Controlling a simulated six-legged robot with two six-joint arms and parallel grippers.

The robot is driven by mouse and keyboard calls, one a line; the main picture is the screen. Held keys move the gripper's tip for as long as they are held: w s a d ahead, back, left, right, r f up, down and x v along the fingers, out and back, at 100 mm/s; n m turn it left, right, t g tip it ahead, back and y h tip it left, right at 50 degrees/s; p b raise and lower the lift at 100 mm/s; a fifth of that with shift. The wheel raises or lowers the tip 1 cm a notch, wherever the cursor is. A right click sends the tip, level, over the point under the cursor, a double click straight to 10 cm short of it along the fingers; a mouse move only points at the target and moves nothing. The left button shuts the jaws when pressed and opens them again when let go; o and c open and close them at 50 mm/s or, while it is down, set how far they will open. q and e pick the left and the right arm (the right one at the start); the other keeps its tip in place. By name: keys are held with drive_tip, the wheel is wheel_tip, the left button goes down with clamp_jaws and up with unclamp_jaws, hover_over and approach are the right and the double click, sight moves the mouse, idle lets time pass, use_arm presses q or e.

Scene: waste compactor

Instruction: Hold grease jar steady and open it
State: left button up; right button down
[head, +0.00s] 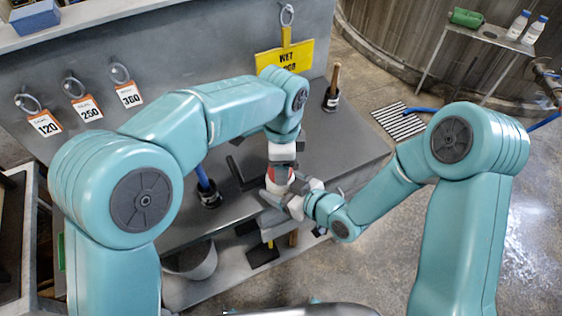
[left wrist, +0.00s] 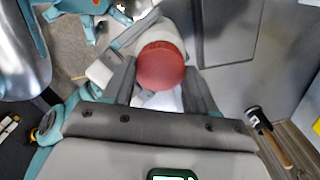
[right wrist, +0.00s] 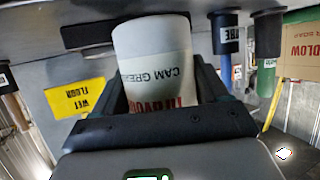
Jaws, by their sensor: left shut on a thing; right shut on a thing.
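The grease jar (right wrist: 155,60) has a white body with "CAM GREASE" lettering and appears inverted in the right wrist view. My right gripper (right wrist: 160,85) is shut on its body. The jar's red lid (left wrist: 161,66) shows from above in the left wrist view, between the fingers of my left gripper (left wrist: 165,85), which is shut on it. In the head view the jar (head: 278,179) is small and partly covered, with the left gripper (head: 282,165) above and the right gripper (head: 293,197) beside it.
A grey bench (head: 345,155) lies around the arms. A wooden-handled tool (head: 332,88) stands at its back right, and a blue-handled one (head: 206,188) stands left of the jar. A yellow wet floor sign (head: 286,57) hangs behind. A side table (head: 490,36) with bottles is far right.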

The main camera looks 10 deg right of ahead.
use_arm(q)
drive_tip(key=o, duration=1.2)
drive_tip(key=shift+w+d+r, duration=0.1)
drive_tip(key=shift+w+d, duration=0.05)
drive_tip(key=shift+w, duration=0.1)
drive_tip(key=shift+c, duration=0.2)
drive_tip(key=shift+s, duration=0.1)
